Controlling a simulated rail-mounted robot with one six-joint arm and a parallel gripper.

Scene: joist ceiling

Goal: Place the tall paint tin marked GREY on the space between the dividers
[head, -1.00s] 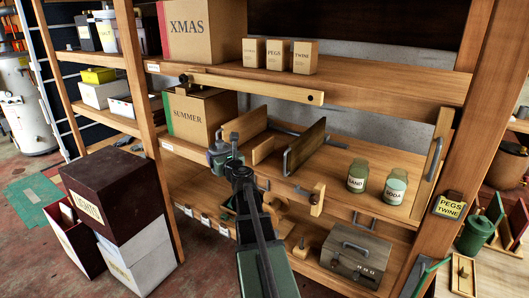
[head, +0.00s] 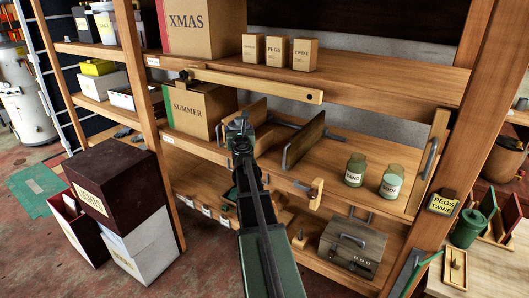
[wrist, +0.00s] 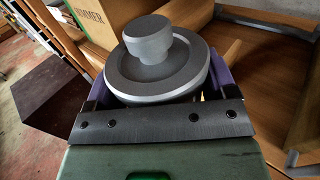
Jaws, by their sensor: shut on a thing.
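My gripper (head: 239,130) is shut on a round tin with a grey lid and knob (wrist: 148,45); in the wrist view the jaws sit on either side of it. Its label is not visible, so I cannot read GREY on it. In the head view the arm mostly hides the tin. The space between the dividers (head: 280,142) is on the middle shelf, between a left divider (head: 257,111) and a taller right divider (head: 305,140). My gripper is at the shelf's front, by the left divider, right of the SUMMER box.
A wooden bar (head: 255,84) runs along the front of the upper shelf. SAND (head: 355,169) and SODA (head: 393,181) jars stand right of the dividers. A latch post (head: 316,194) rises at the shelf edge.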

